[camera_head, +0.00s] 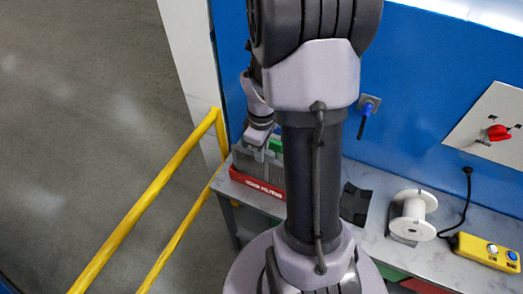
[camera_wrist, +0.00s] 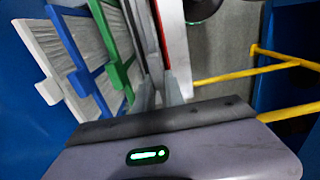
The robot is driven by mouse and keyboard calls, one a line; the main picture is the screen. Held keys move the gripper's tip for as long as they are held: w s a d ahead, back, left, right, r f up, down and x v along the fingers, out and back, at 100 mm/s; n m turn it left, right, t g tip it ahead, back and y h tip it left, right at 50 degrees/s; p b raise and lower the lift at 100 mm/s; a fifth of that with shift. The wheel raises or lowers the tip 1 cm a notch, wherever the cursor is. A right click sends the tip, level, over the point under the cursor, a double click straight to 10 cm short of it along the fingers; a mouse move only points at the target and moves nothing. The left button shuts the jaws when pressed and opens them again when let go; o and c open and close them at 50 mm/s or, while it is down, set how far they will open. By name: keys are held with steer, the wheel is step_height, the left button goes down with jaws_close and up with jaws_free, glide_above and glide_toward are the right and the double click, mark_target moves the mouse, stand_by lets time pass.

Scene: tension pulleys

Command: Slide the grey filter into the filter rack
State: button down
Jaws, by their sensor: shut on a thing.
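My gripper (camera_wrist: 158,92) is shut on the grey filter (camera_wrist: 143,38), which shows in the wrist view as a narrow dark-grey edge beyond the fingers. White (camera_wrist: 45,60), blue (camera_wrist: 80,62) and green (camera_wrist: 117,58) filters stand in a row to its left. In the head view my gripper (camera_head: 256,137) is above the red-fronted filter rack (camera_head: 257,183) at the left end of the bench. A grey pleated face (camera_head: 257,166) shows above the red front. I cannot tell how deep the grey filter sits; its lower part is hidden.
A white spool (camera_head: 413,215) and a yellow button box (camera_head: 485,252) stand on the bench at right. A black holder (camera_head: 354,204) is beside my arm. A blue wall (camera_head: 420,100) rises behind. A yellow railing (camera_head: 150,208) runs along the left, with open floor beyond.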

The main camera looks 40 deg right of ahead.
steer(key=shift+f, duration=0.15)
steer(key=shift+f+b, duration=1.15)
steer(key=shift+f, duration=0.15)
steer(key=c, duration=1.3)
jaws_free()
steer(key=shift+r, duration=0.1)
step_height(320, 180, up, 17)
steer(key=p, duration=0.5)
steer(key=shift+r, duration=0.2)
